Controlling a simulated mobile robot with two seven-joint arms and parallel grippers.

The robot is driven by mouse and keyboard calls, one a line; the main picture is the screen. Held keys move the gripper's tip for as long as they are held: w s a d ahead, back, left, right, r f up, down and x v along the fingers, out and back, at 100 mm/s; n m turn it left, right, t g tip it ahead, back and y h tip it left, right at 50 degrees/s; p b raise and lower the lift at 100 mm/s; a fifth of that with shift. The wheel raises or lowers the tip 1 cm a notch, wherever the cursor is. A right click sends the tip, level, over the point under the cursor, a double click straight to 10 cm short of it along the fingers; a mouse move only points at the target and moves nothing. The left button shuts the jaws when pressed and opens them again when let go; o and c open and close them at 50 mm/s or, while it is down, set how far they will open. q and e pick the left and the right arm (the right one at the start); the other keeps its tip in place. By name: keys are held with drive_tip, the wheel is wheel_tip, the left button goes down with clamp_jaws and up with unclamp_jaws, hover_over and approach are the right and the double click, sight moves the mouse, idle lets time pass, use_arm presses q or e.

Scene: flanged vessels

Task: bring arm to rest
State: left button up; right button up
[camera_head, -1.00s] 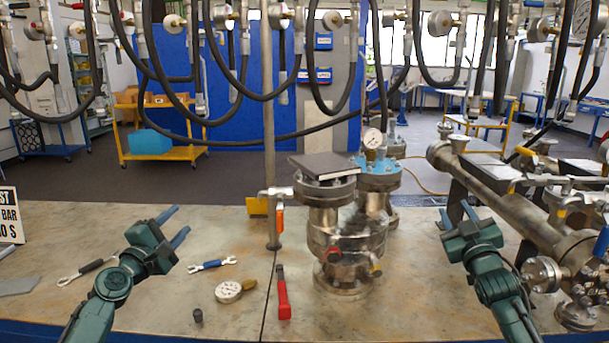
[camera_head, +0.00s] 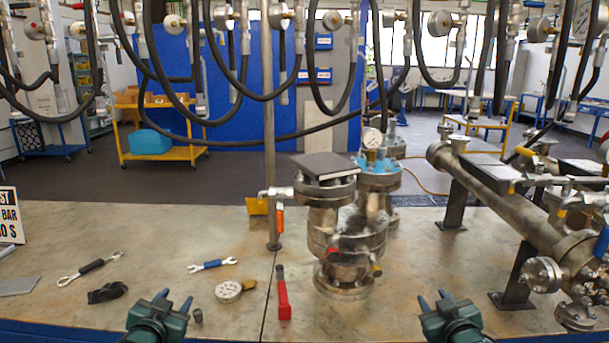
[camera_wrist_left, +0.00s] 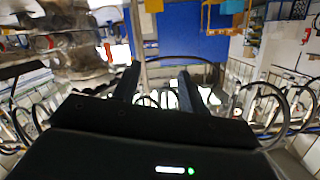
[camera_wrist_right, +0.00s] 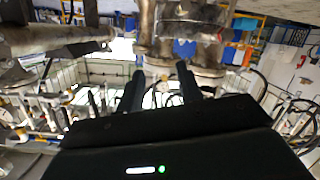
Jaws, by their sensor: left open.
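My left gripper (camera_head: 174,299) is at the front edge of the bench in the head view, fingers pointing forward and apart. Its two dark fingers (camera_wrist_left: 158,78) show a clear gap with nothing between them in the left wrist view. My right gripper (camera_head: 435,298) is at the front edge on the right side, also with spread fingers. In the right wrist view its fingers (camera_wrist_right: 160,72) are apart and hold nothing. Both arms are low in the head view, and neither gripper touches any object that I can see.
A flanged vessel (camera_head: 345,240) stands mid-bench between the grippers. A red-handled tool (camera_head: 283,295), a gauge (camera_head: 229,291), wrenches (camera_head: 90,267) and a black strap-like item (camera_head: 107,292) lie on the left. A long pipe assembly (camera_head: 500,200) fills the right. Hoses hang above.

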use_arm(q)
drive_tip(key=s+d+f+g+h, duration=0.1)
drive_tip(key=s+d+f, duration=0.3)
drive_tip(key=s, duration=0.6)
drive_tip(key=s+d+f+g+h, duration=0.1)
drive_tip(key=s+d+f, duration=0.4)
drive_tip(key=s, duration=0.6)
drive_tip(key=s+d+f+g+h, duration=0.1)
drive_tip(key=s+d+f, duration=0.4)
drive_tip(key=s, duration=0.6)
drive_tip(key=shift+d+f+n+g, duration=0.2)
drive_tip(key=shift+d+n+g, duration=0.15)
drive_tip(key=shift+g, duration=0.55)
use_arm(e)
drive_tip(key=s+a+f+g+y, duration=0.1)
drive_tip(key=s+a+f, duration=0.3)
drive_tip(key=s, duration=0.6)
drive_tip(key=s+a+f+g+y, duration=0.1)
drive_tip(key=s+a+f, duration=0.4)
drive_tip(key=s, duration=0.6)
drive_tip(key=s+a+f+g+y, duration=0.1)
drive_tip(key=s+a+f, duration=0.4)
drive_tip(key=s, duration=0.6)
drive_tip(key=shift+a+f+m+g, duration=0.2)
drive_tip(key=shift+a+m+g, duration=0.15)
drive_tip(key=shift+g, duration=0.55)
use_arm(q)
drive_tip(key=shift+c, duration=0.7)
use_arm(e)
drive_tip(key=shift+w, duration=0.1)
